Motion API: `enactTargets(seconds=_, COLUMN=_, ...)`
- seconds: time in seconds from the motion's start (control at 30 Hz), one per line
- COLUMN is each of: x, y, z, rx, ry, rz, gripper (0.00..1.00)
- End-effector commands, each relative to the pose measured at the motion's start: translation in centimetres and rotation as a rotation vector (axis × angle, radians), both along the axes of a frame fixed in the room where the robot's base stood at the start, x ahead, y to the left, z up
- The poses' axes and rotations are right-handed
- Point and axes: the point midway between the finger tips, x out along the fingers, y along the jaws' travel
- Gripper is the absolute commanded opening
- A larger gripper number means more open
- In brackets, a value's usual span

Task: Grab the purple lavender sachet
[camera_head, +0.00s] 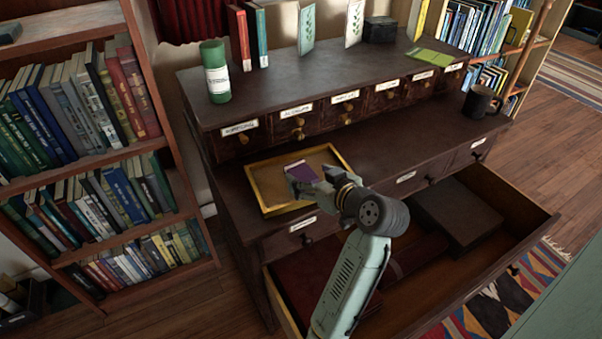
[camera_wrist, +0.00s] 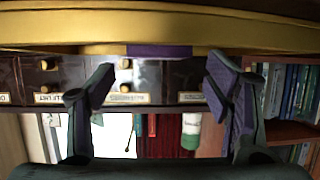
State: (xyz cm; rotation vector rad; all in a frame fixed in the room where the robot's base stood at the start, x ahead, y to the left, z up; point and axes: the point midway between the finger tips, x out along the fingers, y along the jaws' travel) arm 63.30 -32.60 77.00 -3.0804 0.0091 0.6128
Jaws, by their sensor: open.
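The purple sachet (camera_head: 302,171) lies in a shallow yellow-rimmed tray (camera_head: 262,201) on the dark cabinet's lower ledge. My gripper (camera_head: 310,187) is at the tray's near right side, close to the sachet and partly covering it. In the wrist view, which looks inverted, a strip of the purple sachet (camera_wrist: 160,50) shows at the tray's yellow rim (camera_wrist: 60,47). It lines up with the gap between the two spread fingers of my gripper (camera_wrist: 160,68). The gripper is open and empty. Whether the fingers touch the sachet cannot be told.
Small labelled drawers (camera_head: 297,122) stand behind the tray. A large open drawer (camera_head: 528,232) juts out below, holding a dark box (camera_head: 458,213). A green cylinder (camera_head: 217,78) stands on top, and a dark mug (camera_head: 481,103) on the right. A bookcase (camera_head: 117,152) is at left.

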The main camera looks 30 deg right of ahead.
Motion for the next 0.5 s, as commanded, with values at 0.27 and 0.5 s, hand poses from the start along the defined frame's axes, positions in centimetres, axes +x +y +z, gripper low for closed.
enactTargets(seconds=0.27, x=3.6, y=0.0, z=-1.5, rx=0.002, ry=0.0, rz=0.002, gripper=0.72)
enactTargets(seconds=0.5, x=4.1, y=-0.1, z=-1.9, rx=0.0, ry=0.001, rz=0.001, gripper=0.72)
